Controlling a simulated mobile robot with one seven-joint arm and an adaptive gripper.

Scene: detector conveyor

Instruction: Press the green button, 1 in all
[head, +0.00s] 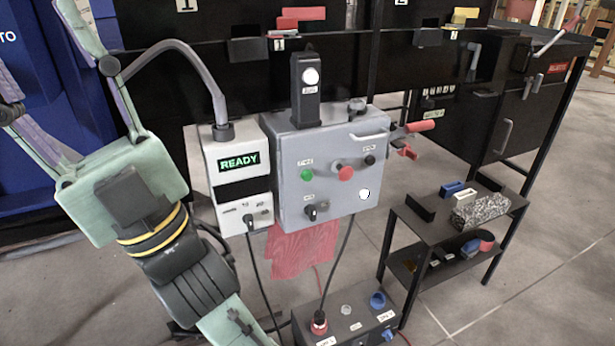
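The green button (307,174) is a small round button on the front of the grey control box (290,190), left of a red button (346,173). It is unobstructed in the head view. My gripper (42,62) is at the far left, in front of a blue cabinet, with its pale green body and long fingers. The fingers are spread wide apart and point up and to the left, away from the control box. Nothing shows between them. The gripper is well left of the green button and not touching the box. Parts of the fingertips are cut off or unclear.
A white unit with a "READY" display (239,162) stands left of the control box, with a grey hose curving above it. A black knob (317,210) and black button (370,160) share the box. Red handles jut out at right. A low black shelf (455,240) stands lower right.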

